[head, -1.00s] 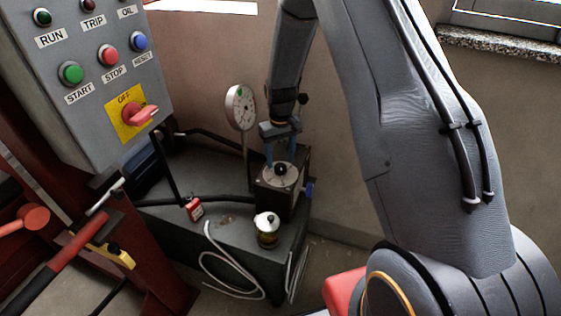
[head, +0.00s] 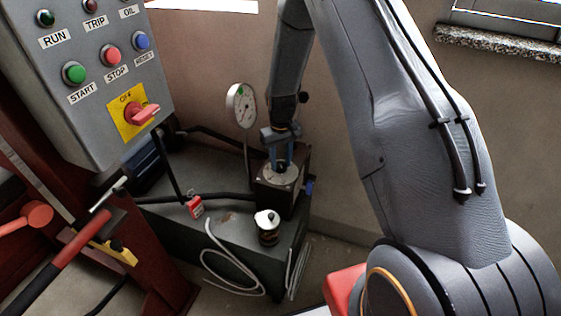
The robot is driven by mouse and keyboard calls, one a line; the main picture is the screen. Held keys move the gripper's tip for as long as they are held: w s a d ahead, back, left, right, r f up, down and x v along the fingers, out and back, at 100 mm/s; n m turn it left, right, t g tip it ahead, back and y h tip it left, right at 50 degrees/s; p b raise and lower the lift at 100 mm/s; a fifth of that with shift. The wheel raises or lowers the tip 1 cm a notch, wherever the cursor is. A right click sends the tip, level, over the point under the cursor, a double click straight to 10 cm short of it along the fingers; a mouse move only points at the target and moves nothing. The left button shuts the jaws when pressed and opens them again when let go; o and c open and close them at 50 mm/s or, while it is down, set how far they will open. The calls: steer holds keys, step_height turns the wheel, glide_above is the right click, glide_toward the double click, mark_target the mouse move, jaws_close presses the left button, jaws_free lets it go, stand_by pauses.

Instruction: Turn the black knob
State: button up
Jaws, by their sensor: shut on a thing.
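The black knob (head: 281,165) sits at the centre of a round pale dial plate (head: 279,178) on top of a dark box (head: 282,197). It shows only in part, between the fingers. My gripper (head: 281,163) points down from above with its blue fingers close together around the knob, shut on it. The fingers hide much of the knob, so its turn angle cannot be read.
A round gauge (head: 241,106) stands on a thin stem just left of my gripper. A control panel (head: 95,75) with a red switch is at the left. A small white-topped jar (head: 267,227) and a red padlock (head: 195,207) are in front.

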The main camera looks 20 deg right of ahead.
steer(key=m+b, duration=0.2)
steer(key=m, duration=0.3)
steer(key=shift+m, duration=0.4)
steer(key=m+b, duration=0.1)
steer(key=m, duration=0.5)
steer(key=m+b, duration=0.1)
steer(key=m, duration=0.5)
steer(key=shift+m, duration=0.3)
steer(key=m, duration=0.5)
steer(key=shift+b, duration=0.4)
steer(key=shift+w+m, duration=0.1)
steer(key=shift+m, duration=0.2)
steer(key=o, duration=1.1)
steer(key=shift+c, duration=0.2)
